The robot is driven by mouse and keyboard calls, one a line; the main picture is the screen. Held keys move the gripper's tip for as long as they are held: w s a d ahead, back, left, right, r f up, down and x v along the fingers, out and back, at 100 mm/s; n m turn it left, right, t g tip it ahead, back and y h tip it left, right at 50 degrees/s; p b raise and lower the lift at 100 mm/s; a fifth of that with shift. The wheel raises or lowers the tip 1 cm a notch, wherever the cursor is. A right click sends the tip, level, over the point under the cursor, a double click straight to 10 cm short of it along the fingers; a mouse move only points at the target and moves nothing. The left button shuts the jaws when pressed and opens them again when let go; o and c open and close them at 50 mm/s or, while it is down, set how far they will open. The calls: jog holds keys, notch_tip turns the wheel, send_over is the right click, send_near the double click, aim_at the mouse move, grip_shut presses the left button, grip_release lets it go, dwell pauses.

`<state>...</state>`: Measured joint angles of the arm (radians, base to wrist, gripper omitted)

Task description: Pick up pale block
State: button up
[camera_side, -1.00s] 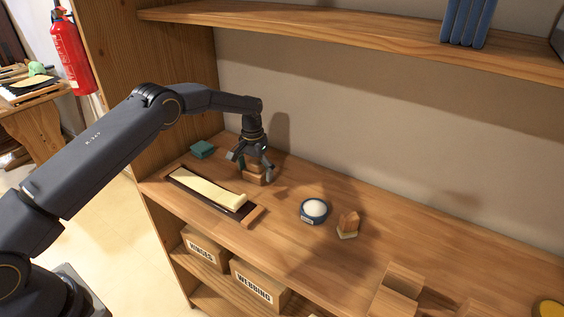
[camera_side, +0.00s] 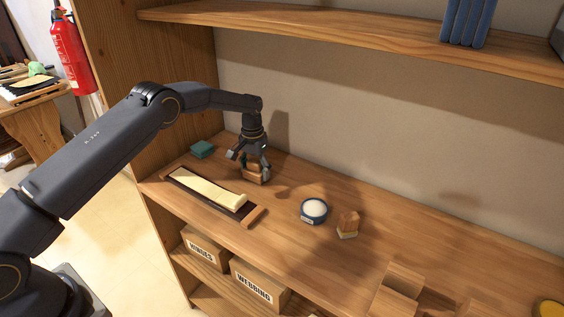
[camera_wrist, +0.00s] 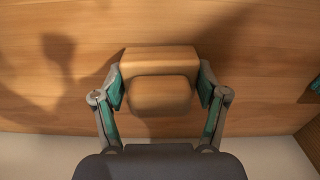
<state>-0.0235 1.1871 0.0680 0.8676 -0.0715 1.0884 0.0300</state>
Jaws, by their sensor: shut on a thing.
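A light brown wooden block, the likeliest pale block (camera_side: 254,177), is on the shelf top near the back left. In the wrist view the pale block (camera_wrist: 160,61) has a wide body and a smaller rounded part (camera_wrist: 160,93) nearer the camera; I cannot tell whether they are one piece. My gripper (camera_side: 255,163) points down over it. In the wrist view my gripper (camera_wrist: 160,88) has a green-padded finger against each side, shut on the block. The block appears still down at the wood surface.
A teal block (camera_side: 203,149) is to the left. A round blue-rimmed dish (camera_side: 313,210) and a small wooden block with a pale base (camera_side: 348,224) stand to the right. The wall is close behind.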

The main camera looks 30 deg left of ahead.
aim_at(254, 162)
jog(key=r, duration=0.3)
jog(key=shift+s+r, duration=0.3)
jog(key=shift+r, duration=0.1)
jog(key=s+r, duration=0.8)
jog(key=s, duration=0.5)
jog(key=shift+s+d+r, duration=0.2)
jog(key=shift+d+r, duration=0.1)
jog(key=shift+r, duration=0.1)
jog(key=o, duration=0.9)
jog(key=c, duration=0.5)
jog(key=shift+f, duration=0.1)
